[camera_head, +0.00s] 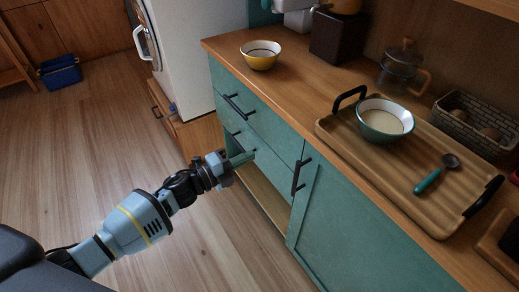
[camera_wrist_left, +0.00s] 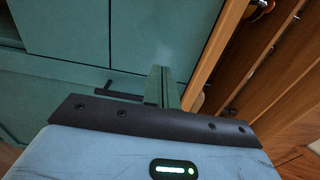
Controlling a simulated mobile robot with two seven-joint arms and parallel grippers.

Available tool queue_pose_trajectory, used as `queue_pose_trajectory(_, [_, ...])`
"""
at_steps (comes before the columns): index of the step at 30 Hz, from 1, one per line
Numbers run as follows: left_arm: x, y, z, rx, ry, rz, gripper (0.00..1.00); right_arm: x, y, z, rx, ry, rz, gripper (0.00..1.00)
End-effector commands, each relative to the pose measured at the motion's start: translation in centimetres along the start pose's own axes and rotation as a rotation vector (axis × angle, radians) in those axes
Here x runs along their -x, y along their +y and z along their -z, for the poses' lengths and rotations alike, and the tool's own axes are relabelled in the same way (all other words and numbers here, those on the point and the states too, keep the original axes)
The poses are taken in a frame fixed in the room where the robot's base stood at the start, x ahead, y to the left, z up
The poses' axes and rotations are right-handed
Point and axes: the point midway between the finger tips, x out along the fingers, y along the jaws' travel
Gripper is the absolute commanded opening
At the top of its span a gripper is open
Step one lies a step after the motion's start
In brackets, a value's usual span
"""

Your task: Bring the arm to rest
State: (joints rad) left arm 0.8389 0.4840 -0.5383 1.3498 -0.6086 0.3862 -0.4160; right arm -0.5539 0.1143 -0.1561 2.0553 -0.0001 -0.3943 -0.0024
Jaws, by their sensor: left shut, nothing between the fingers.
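My left arm reaches in from the left in the head view. Its left gripper (camera_head: 243,158) is in front of the green cabinet (camera_head: 340,214), near the lower drawer and its handle. The left wrist view shows the two fingers of the left gripper (camera_wrist_left: 162,86) together, with nothing between them. Green cabinet fronts (camera_wrist_left: 60,40) fill much of that view beyond the fingers. I cannot tell whether the fingertips touch the cabinet. My right gripper is not in view.
A wooden counter (camera_head: 300,82) tops the cabinet. It bears a yellow bowl (camera_head: 260,55) and a wooden tray (camera_head: 395,165) with a green-rimmed bowl (camera_head: 385,120) and a spoon (camera_head: 435,174). A white appliance (camera_head: 185,50) stands behind.

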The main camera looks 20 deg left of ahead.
Motion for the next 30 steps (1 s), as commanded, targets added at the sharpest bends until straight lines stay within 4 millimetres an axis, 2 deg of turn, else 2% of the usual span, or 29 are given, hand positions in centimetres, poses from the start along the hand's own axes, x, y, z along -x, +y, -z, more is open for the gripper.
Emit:
queue_pose_trajectory(3, [1.8, 0.1, 0.0, 0.000, 0.001, -0.003, 0.00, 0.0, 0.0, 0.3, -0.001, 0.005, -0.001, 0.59])
queue_pose_trajectory(7, [2.8, 0.1, 0.0, 0.000, 0.000, -0.002, 0.00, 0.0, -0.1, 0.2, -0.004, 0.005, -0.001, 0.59])
queue_pose_trajectory(21, [3.2, 0.3, 0.2, 0.009, -0.002, -0.002, 0.00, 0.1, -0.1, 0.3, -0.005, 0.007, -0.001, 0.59])
queue_pose_trajectory(26, [4.5, 2.7, 2.5, 0.139, -0.044, -0.017, 0.00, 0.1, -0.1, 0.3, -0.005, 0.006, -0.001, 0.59])
queue_pose_trajectory(30, [7.5, 6.6, 6.2, 0.377, -0.141, -0.050, 0.00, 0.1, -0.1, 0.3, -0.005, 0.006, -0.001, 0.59])
